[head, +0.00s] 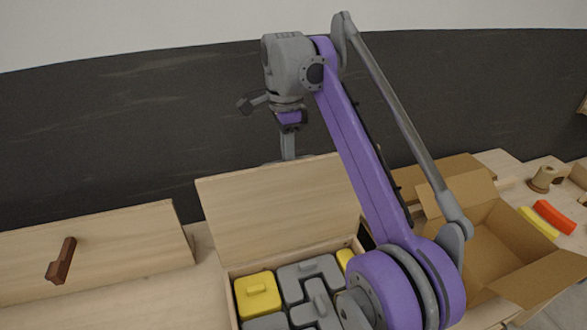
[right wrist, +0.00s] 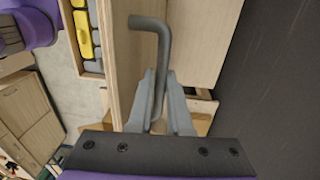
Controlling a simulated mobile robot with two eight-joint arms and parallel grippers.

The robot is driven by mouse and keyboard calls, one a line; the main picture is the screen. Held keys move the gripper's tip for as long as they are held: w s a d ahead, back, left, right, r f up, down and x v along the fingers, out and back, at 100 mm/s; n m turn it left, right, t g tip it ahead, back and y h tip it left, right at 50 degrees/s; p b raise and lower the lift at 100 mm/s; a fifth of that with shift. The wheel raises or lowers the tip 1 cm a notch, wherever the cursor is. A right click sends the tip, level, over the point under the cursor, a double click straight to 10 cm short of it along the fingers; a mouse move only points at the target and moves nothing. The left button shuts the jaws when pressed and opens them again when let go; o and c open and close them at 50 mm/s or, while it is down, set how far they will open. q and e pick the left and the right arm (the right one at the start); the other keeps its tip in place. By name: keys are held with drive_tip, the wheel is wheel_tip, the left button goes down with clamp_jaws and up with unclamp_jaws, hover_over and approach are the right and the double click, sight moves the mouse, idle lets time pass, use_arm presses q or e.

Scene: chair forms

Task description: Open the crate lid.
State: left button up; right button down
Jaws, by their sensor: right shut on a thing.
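The wooden crate (head: 231,299) stands at the lower middle of the head view, with yellow and grey shaped pieces inside. Its lid (head: 280,205) is raised, standing steeply at the back with its inner face visible. My right arm reaches over the crate, and its gripper (head: 289,145) points down behind the lid's top edge, where its fingertips are hidden. In the right wrist view, that gripper (right wrist: 160,88) is shut on a dark grey bent handle (right wrist: 162,35) beside the lid's outer face. The lid's edge (right wrist: 115,75) shows there too. My left gripper is not in view.
An open cardboard box (head: 491,247) stands to the right of the crate. Red (head: 555,217) and yellow (head: 538,223) curved pieces lie beyond it. At left is a wooden panel (head: 110,250) with a brown handle (head: 62,261). A dark wall rises behind.

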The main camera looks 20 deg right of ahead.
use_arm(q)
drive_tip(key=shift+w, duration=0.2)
use_arm(e)
drive_tip(key=shift+w+f, duration=0.2)
drive_tip(key=shift+w, duration=1.55)
drive_tip(key=c, duration=0.8)
unclamp_jaws()
drive_tip(key=shift+c, duration=0.2)
drive_tip(key=shift+s, duration=0.1)
